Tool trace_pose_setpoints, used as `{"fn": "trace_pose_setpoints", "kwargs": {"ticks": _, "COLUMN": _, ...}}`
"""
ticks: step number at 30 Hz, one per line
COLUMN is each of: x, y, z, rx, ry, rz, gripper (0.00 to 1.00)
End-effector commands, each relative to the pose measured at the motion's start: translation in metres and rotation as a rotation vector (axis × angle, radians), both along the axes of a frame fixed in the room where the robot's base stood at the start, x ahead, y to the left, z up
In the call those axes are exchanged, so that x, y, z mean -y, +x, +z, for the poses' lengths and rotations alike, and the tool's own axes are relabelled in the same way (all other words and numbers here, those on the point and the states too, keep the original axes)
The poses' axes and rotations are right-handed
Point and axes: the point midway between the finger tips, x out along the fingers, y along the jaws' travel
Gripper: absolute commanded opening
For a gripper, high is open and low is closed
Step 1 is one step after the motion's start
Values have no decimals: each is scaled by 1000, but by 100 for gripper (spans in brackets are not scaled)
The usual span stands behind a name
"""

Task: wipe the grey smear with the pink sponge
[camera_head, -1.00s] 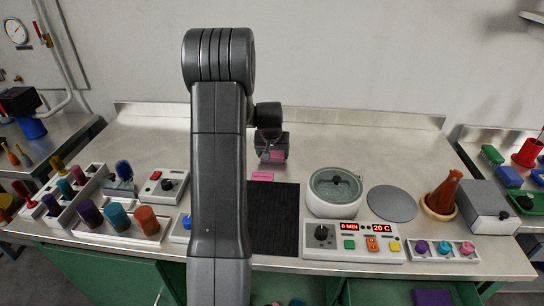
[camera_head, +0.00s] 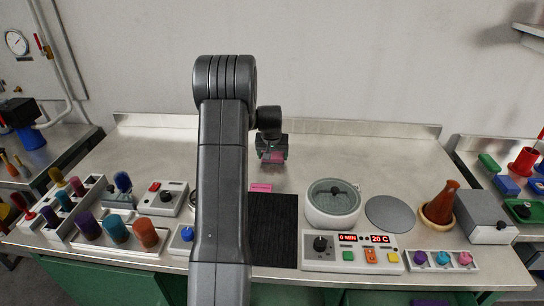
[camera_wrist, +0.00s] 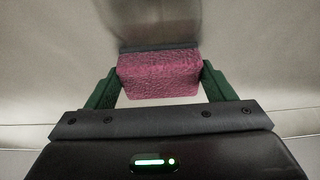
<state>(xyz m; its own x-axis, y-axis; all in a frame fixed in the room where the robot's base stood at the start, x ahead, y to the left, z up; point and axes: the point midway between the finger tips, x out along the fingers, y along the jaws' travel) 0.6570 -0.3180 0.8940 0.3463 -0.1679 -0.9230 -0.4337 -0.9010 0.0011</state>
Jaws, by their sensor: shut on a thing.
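My gripper (camera_head: 272,152) hangs over the steel bench behind the black mat, right of my upright arm. In the wrist view my gripper (camera_wrist: 160,82) has its green fingers on both sides of the pink sponge (camera_wrist: 158,78), shut on it. The sponge has a dark strip along its far edge. The sponge also shows as a small pink patch in the head view (camera_head: 278,158). I cannot make out the grey smear for certain; a dim greyish patch lies beyond the sponge in the wrist view. Whether the sponge touches the bench is unclear.
A black mat (camera_head: 272,230) with a pink label lies in front. To its right are a lidded bowl (camera_head: 333,203), a control panel (camera_head: 350,254), a grey disc (camera_head: 391,213) and a brown flask (camera_head: 440,203). Racks of coloured bottles (camera_head: 110,240) stand left. The bench's back is clear.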

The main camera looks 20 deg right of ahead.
Motion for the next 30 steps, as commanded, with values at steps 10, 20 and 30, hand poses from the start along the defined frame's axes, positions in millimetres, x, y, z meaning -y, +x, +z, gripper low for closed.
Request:
{"fn": "trace_pose_setpoints", "kwargs": {"ticks": 10, "x": -3, "y": -19, "z": -5, "rx": -4, "ry": 3, "rz": -1, "gripper": 43}}
{"fn": "trace_pose_setpoints", "kwargs": {"ticks": 20, "x": -12, "y": -38, "z": -2, "rx": -4, "ry": 3, "rz": -2, "gripper": 43}}
{"fn": "trace_pose_setpoints", "kwargs": {"ticks": 30, "x": -22, "y": -59, "z": -2, "rx": -4, "ry": 3, "rz": -2, "gripper": 43}}
